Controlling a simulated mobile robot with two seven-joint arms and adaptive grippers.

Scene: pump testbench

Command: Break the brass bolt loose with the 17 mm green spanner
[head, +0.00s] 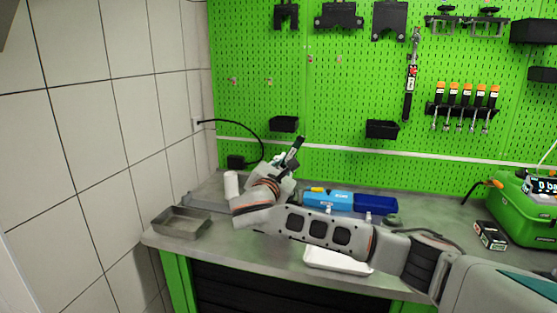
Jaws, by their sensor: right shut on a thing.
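My right gripper (294,150) is at the end of the arm that comes in from the right, over the back left of the bench. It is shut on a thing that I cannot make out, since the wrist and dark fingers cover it. No green spanner can be told apart against the green wall. A light blue and dark blue unit (375,204) lies on the bench right of the gripper, partly behind my arm. I cannot make out the brass bolt. My left gripper is not in view.
A grey metal tray (180,222) stands at the bench's left end, and a white cylinder (231,184) near the wall. A white tray (338,262) lies below my forearm. A green case with a display (527,210) and a small dark box (490,235) stand right. Tools hang on the green pegboard (340,95).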

